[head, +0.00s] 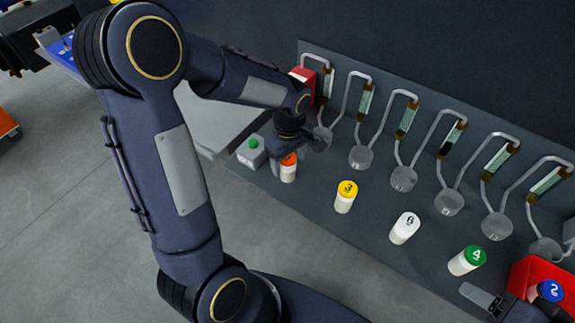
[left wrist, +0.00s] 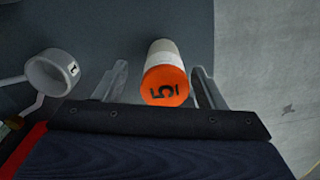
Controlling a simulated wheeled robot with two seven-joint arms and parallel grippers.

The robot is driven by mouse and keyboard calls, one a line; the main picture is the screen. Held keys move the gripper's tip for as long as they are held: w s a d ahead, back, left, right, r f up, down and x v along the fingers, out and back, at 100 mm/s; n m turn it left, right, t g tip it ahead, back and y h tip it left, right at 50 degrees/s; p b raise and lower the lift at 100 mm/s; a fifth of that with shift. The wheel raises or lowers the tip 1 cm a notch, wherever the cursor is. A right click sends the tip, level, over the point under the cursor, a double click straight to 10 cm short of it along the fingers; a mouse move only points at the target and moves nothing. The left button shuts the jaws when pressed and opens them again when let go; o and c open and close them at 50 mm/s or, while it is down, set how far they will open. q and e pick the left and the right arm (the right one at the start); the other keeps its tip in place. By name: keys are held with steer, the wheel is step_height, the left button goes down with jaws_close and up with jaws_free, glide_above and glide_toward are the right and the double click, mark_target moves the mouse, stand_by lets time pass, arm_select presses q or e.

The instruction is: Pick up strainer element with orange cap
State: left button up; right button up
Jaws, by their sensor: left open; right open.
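The strainer element with the orange cap (head: 288,170) stands upright on the dark shelf, a white cylinder partly hidden by my left gripper. My left gripper (head: 303,146) is open at the strainer. In the left wrist view its two fingers (left wrist: 160,74) lie on either side of the element, with a visible gap on each side. My right gripper (head: 503,296) is open at the lower right, beside a red bin.
Strainers with yellow (head: 346,197), white (head: 404,228) and green (head: 467,260) caps stand along the shelf. A blue-capped one (head: 550,291) is at the red bin (head: 523,272). A grey box with a green button (head: 250,152) stands left of the orange cap. Cups with looped pipes (head: 361,157) line the back.

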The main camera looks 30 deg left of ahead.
mark_target(288, 169)
arm_select(q)
steer(key=f, duration=0.3)
steer(key=shift+s+f, duration=0.25)
steer(key=shift+f, duration=0.15)
steer(key=c, duration=1.1)
steer(key=shift+r, duration=0.1)
